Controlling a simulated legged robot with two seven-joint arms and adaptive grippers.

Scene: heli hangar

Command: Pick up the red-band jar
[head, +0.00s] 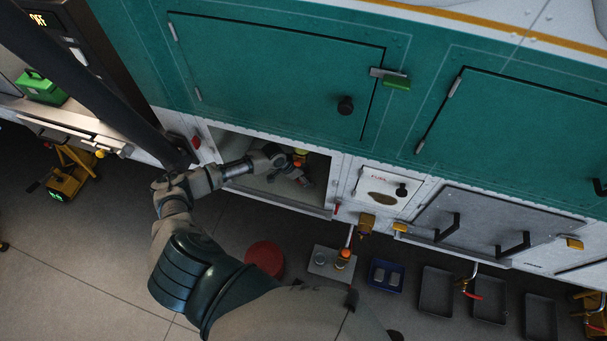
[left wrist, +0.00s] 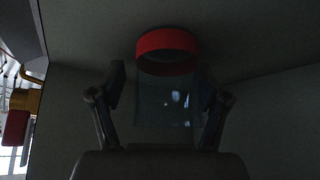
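The red-band jar (left wrist: 167,100) shows in the left wrist view as a clear, dim glass body with a wide red band (left wrist: 167,41) at its far end. My left gripper (left wrist: 163,88) has its two fingers apart, one on each side of the jar. A narrow gap seems to show between each finger pad and the glass. In the head view my left arm reaches into an open compartment, with the left gripper (head: 300,174) inside it. I cannot make out the jar clearly there. My right gripper is not in view.
The open compartment (head: 236,143) sits low in a teal cabinet (head: 270,75), and its walls are close around the gripper. A white fuel panel (head: 385,190) is to its right. Below, a red disc (head: 264,258), a blue tray (head: 386,275) and several dark trays lie on the floor.

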